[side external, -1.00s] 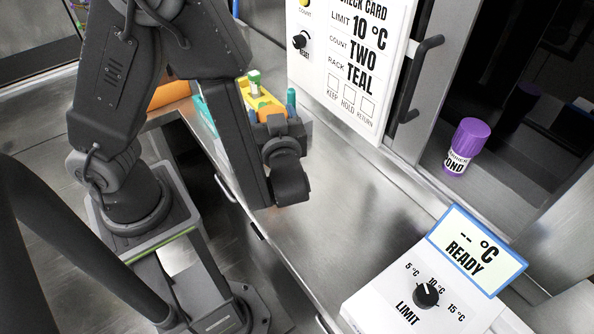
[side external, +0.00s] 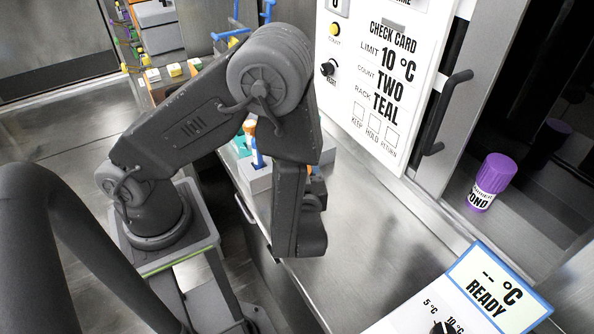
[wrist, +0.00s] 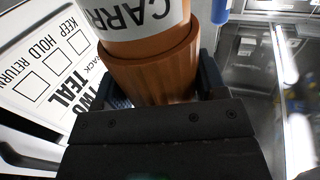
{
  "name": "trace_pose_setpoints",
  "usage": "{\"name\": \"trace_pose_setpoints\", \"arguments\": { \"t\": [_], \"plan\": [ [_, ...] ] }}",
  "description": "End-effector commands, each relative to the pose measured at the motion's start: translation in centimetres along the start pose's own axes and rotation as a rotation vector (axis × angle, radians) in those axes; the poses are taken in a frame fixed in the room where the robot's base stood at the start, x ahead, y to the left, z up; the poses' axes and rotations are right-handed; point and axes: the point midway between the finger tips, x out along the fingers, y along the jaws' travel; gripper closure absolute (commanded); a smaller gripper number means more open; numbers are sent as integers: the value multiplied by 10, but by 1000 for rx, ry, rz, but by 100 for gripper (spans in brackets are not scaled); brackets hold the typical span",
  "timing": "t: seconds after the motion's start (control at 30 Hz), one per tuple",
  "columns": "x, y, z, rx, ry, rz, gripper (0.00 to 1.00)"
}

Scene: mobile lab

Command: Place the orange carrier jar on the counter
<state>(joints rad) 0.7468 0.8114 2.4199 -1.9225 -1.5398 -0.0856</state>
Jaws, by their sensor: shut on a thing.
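The orange carrier jar (wrist: 155,72) fills the upper middle of the wrist view. It has a ribbed orange lid and a white label reading "CARR", upside down in the picture. My gripper (wrist: 157,82) is shut on it around the ribbed part, with a dark finger on each side. In the side external view, my arm hides most of the gripper and the jar. The counter (side external: 375,230) is a bare steel surface beside and beyond my wrist. I cannot tell whether the jar touches it.
A purple jar (side external: 490,183) stands at the right in a dark recess with a handled door. A white check card panel (side external: 375,85) stands at the back. A thermometer box (side external: 470,295) occupies the front right. A rack (side external: 250,165) with coloured items is behind my arm.

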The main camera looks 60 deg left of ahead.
Motion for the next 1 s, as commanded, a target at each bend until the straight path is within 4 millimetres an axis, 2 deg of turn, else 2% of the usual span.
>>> {"name": "trace_pose_setpoints", "arguments": {
  "t": [0.07, 0.1, 0.33, 0.67, 0.87, 1.0],
  "plan": [
    [0, 0, 2, 1, 1, 0, 79],
    [0, 0, 2, 1, 0, 0, 32],
    [0, 0, 2, 0, 0, 0, 10],
    [-1, 0, -2, -1, 0, 1, 9],
    [-32, 1, -1, -1, 0, 8, 9],
    [-64, 1, 0, -2, -1, 9, 9]
  ]
}}
